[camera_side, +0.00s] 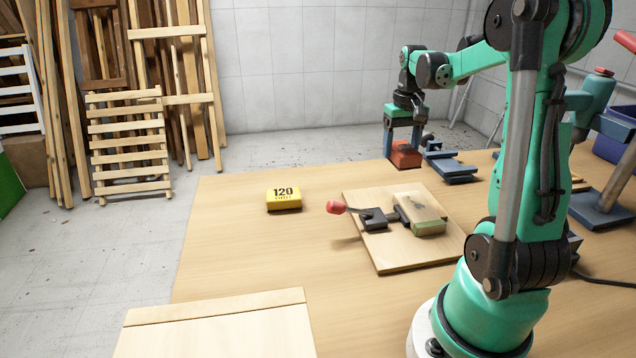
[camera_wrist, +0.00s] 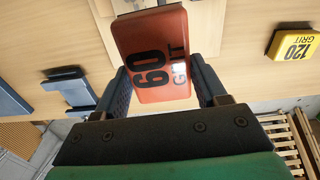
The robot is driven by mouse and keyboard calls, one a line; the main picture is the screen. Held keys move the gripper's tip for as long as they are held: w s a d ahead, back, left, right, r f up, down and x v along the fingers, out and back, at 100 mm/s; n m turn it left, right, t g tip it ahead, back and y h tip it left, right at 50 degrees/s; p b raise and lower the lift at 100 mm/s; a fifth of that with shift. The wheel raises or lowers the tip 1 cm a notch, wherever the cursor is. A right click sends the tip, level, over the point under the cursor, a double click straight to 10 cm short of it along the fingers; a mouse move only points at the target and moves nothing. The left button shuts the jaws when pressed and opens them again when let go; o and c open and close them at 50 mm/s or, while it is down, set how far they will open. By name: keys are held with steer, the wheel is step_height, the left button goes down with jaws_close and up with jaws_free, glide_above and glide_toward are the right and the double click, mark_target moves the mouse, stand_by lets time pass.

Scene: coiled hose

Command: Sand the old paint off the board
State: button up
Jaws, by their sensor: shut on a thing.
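My gripper (camera_side: 403,146) is at the far side of the table, shut on an orange-red sanding block (camera_side: 405,156). In the wrist view the block (camera_wrist: 150,52) reads "60 GRIT" and sits between the two dark fingers (camera_wrist: 160,80). I cannot tell whether it touches the table. A small board (camera_side: 418,207) with a pale beige top, a dark mark and a greenish front edge lies on a wooden base panel (camera_side: 400,262). A dark clamp (camera_side: 374,218) with a red handle sits at its left. A yellow block (camera_side: 284,198) marked "120" lies left of them; it also shows in the wrist view (camera_wrist: 292,45).
Blue metal pieces (camera_side: 450,168) lie just right of my gripper. A pale wooden panel (camera_side: 215,332) is at the front left. A blue stand (camera_side: 600,210) is at the right. The table (camera_side: 235,240) around the yellow block is clear.

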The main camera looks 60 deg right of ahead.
steer(key=shift+s+d+f+m, duration=0.15)
steer(key=shift+s+d, duration=0.15)
steer(key=shift+s, duration=0.15)
steer(key=shift+s+d+f+m, duration=0.1)
steer(key=shift+s+d+m, duration=0.05)
steer(key=shift+s+d, duration=0.2)
steer(key=shift+s+f, duration=0.1)
steer(key=shift+f, duration=0.05)
glide_above(408, 198)
steer(key=w+d, duration=0.2)
steer(key=shift+s+a+f, duration=0.1)
steer(key=shift+f, duration=1.3)
steer(key=shift+s+a+f, duration=0.1)
steer(key=shift+f, duration=1.3)
step_height(408, 198, down, 2)
steer(key=shift+f, duration=0.1)
steer(key=shift+s+a, duration=0.75)
steer(key=shift+a, duration=0.05)
jaws_close()
steer(key=shift+s+a, duration=1.35)
steer(key=shift+w+d, duration=1.9)
steer(key=shift+w, duration=0.05)
steer(key=shift+w+d+r, duration=0.1)
steer(key=shift+r, duration=0.5)
steer(key=shift+w+d+r, duration=0.1)
steer(key=shift+r, duration=3.4)
